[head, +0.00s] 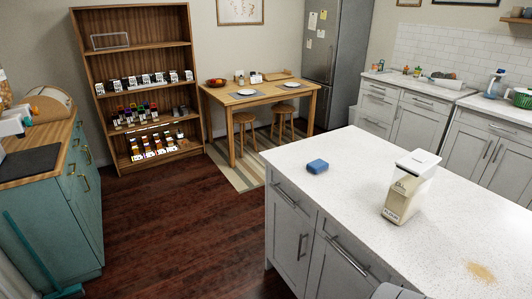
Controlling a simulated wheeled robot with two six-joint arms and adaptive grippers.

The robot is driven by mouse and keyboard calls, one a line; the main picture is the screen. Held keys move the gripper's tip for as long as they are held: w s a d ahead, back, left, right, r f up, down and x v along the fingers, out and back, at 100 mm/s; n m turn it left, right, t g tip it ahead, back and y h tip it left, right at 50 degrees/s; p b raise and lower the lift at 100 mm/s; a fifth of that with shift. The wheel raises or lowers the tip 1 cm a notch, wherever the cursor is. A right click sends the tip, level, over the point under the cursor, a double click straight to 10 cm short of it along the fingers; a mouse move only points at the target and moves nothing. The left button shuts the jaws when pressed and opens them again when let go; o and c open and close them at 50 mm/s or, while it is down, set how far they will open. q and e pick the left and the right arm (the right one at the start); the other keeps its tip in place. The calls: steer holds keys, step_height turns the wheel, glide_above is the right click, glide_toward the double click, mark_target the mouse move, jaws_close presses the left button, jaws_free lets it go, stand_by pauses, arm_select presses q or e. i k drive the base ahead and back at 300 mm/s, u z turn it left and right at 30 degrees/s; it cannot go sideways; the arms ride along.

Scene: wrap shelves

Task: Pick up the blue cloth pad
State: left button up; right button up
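The blue cloth pad (317,166) lies flat on the white speckled top of the kitchen island (345,200), near its far left corner. It is a small, thick, rounded block with nothing on it or touching its sides. Neither of my grippers shows in the head view.
A cream flour container (408,187) stands on the island, right of the pad. A tan spill (481,272) lies near the front right. The island top around the pad is clear. A wooden shelf (133,55), small table (262,92) and teal cabinet (45,205) stand beyond open floor.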

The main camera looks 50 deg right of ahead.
mark_target(318, 165)
steer(key=u, duration=0.1)
steer(key=i, duration=1.2)
steer(key=z, duration=0.8)
steer(key=i, duration=0.8)
steer(key=z, duration=0.8)
